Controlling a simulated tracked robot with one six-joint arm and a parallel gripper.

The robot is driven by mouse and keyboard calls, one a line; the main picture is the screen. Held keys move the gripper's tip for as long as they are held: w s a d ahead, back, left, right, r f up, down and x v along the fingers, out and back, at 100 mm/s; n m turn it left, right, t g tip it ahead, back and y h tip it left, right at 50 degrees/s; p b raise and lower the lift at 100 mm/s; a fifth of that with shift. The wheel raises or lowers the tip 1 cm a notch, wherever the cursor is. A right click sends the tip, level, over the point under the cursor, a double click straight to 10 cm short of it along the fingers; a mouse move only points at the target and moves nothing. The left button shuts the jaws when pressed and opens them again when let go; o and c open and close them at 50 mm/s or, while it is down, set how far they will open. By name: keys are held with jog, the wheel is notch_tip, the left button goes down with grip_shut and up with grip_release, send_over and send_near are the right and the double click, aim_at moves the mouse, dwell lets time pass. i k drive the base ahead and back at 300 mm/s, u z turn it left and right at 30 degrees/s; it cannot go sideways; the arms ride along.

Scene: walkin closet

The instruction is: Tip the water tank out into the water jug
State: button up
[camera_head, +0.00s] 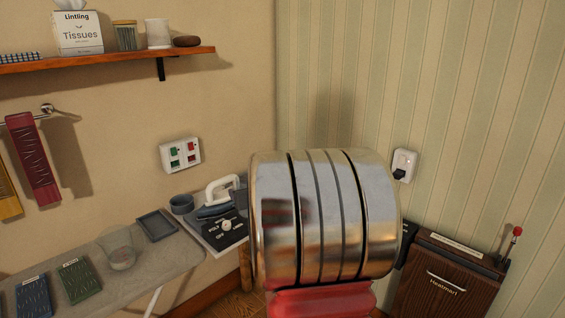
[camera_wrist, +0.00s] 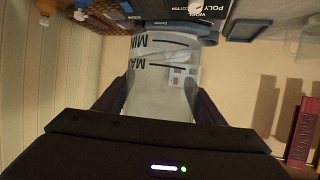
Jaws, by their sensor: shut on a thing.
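In the wrist view my gripper (camera_wrist: 163,98) is shut around a clear tank (camera_wrist: 160,80) with black MIN and MAX marks, one finger on each side. The tank's far end meets a blue-grey part (camera_wrist: 172,27) near a black dial plate; I cannot tell if they are joined. In the head view the tank and gripper are hidden behind my large metal arm link. A clear glass jug (camera_head: 120,252) stands upright on the grey ironing board, left of my arm. Its contents are hard to see.
On the board (camera_head: 168,262) lie a dark tray (camera_head: 157,225), a green pad (camera_head: 78,281) and a blue pad (camera_head: 34,296). A small dark cup (camera_head: 181,204) and a white-handled iron (camera_head: 222,197) stand behind. A shelf (camera_head: 110,58) is above; a brown cabinet (camera_head: 445,280) is right.

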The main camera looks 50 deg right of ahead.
aim_at(115, 241)
jog(key=i, duration=1.45)
